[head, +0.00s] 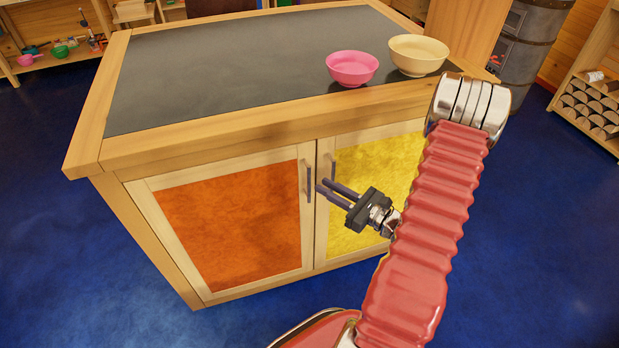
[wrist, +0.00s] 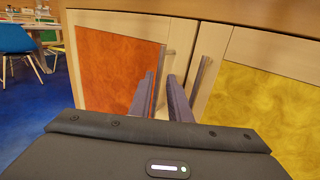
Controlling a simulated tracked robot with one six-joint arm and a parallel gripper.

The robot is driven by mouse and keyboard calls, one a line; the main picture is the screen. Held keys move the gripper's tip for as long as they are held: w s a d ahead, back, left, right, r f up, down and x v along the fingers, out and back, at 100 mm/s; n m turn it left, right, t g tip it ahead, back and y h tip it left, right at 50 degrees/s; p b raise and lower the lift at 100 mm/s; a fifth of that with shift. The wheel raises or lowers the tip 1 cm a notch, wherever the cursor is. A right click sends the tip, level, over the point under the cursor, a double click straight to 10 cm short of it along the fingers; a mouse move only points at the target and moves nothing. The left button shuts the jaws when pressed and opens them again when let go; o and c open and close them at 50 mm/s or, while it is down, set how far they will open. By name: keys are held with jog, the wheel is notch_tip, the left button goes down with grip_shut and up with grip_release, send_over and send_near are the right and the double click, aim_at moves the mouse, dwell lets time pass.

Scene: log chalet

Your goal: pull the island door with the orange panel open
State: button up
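The island (head: 115,150) has a door with an orange panel (head: 235,225), which is closed; the panel also shows in the wrist view (wrist: 115,70). Its upright metal handle (head: 309,181) is near the door's right edge. My gripper (head: 321,185) is open and empty, its two dark fingers pointing at the doors just right of this handle. In the wrist view the handle (wrist: 166,64) appears between and beyond the fingertips (wrist: 163,78). I see no clear contact, and the fingers hide its lower part.
The closed yellow-panel door (head: 368,175) is on the right, its handle (head: 333,171) close to my fingers. A pink bowl (head: 352,68) and a cream bowl (head: 418,55) stand on the dark worktop (head: 220,65). Blue floor (head: 110,275) before the orange door is clear.

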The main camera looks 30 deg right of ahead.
jog(key=shift+x, duration=3.5)
jog(key=shift+c, duration=0.3)
grip_shut()
